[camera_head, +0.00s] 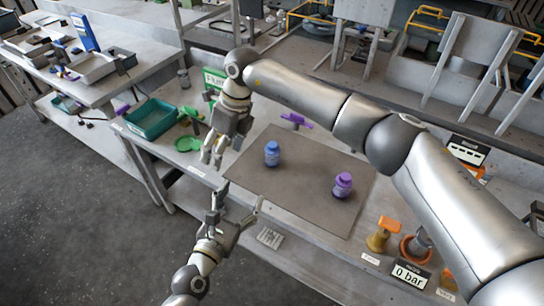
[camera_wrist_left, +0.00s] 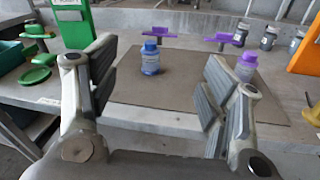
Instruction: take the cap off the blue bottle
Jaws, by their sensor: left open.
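The blue bottle (camera_head: 271,154) stands upright on the grey mat (camera_head: 290,200), on its left part. Its blue cap (camera_head: 271,145) is on. In the left wrist view the bottle (camera_wrist_left: 150,60) stands beyond and between the fingers, apart from them. My left gripper (camera_head: 234,202) is open and empty, in front of the mat near the table's front edge. My right gripper (camera_head: 212,158) points down with its fingers apart, left of the blue bottle, not touching it.
A purple bottle (camera_head: 342,185) stands on the mat to the right. A purple-handled part (camera_head: 296,119) is behind the mat. A green tray (camera_head: 150,118) and green dish (camera_head: 188,144) lie to the left. My right arm reaches across above the table.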

